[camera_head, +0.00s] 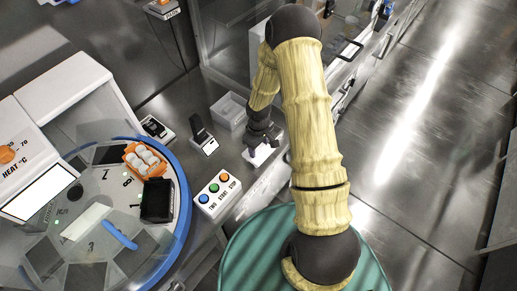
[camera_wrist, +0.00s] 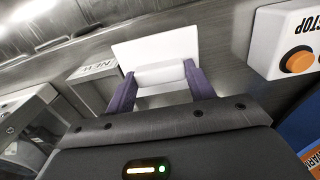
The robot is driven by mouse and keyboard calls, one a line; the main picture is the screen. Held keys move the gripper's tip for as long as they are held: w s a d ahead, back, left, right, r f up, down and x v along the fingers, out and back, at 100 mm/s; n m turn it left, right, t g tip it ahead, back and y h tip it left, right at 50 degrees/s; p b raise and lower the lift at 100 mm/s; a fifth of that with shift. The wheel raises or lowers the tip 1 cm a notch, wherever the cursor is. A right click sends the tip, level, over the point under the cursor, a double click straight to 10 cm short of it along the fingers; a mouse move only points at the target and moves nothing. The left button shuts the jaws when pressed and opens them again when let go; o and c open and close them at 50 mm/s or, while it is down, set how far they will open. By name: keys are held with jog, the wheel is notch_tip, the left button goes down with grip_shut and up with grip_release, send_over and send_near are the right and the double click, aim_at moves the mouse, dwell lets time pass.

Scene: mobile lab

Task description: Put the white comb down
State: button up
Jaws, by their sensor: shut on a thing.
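The white comb (camera_wrist: 158,50) is between the two purple fingers of my gripper (camera_wrist: 160,72) in the wrist view. It shows as a pale flat plate with a thicker block at the fingers. In the head view the white comb (camera_head: 262,156) shows just below my gripper (camera_head: 262,140), partly covered by it. My gripper is shut on it, above or at the grey bench near its front edge. I cannot tell whether the comb touches the bench.
A button box (camera_head: 218,194) and a small black-and-white device (camera_head: 203,138) stand left of my gripper. A pale open bin (camera_head: 229,110) is just behind it. A round blue-rimmed machine (camera_head: 181,205) fills the left. Bare grey bench (camera_head: 180,98) lies behind the device.

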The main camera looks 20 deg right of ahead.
aim_at(258, 148)
notch_tip(258, 148, up, 10)
jog(key=b, duration=0.1)
dwell(0.4)
jog(key=shift+f, duration=0.15)
dwell(0.3)
